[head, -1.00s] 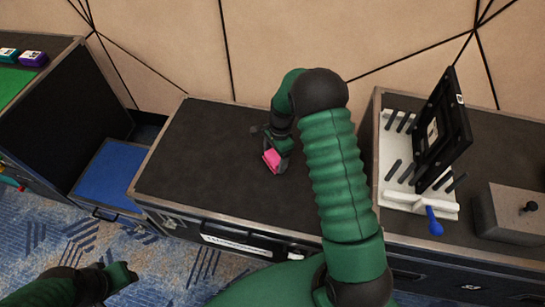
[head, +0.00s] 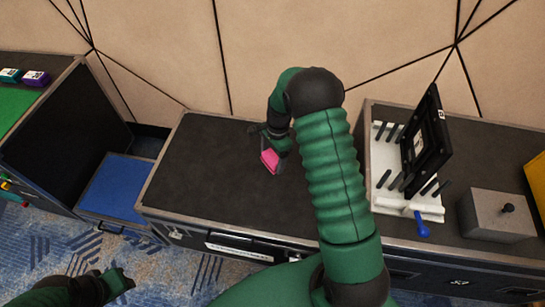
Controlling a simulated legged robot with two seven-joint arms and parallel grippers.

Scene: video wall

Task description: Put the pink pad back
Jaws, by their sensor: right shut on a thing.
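The pink pad (head: 270,160) is a small bright pink block. It is in my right gripper (head: 274,149), which is shut on it over the black top of the middle case (head: 205,185). Whether the pad touches the case top I cannot tell. My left gripper (head: 122,281) shows at the lower left over the carpet, with nothing seen in it; its fingers are too small to read. A teal pad (head: 10,75) and a purple pad (head: 36,78) sit at the back of the green-topped case (head: 25,100) at the far left.
A white rack (head: 385,165) with black pegs, a tilted black frame (head: 421,140) and a blue handle (head: 422,230) stands on the right case. A grey box (head: 495,215) and a yellow thing (head: 537,180) are farther right. A blue panel (head: 115,188) lies low at left.

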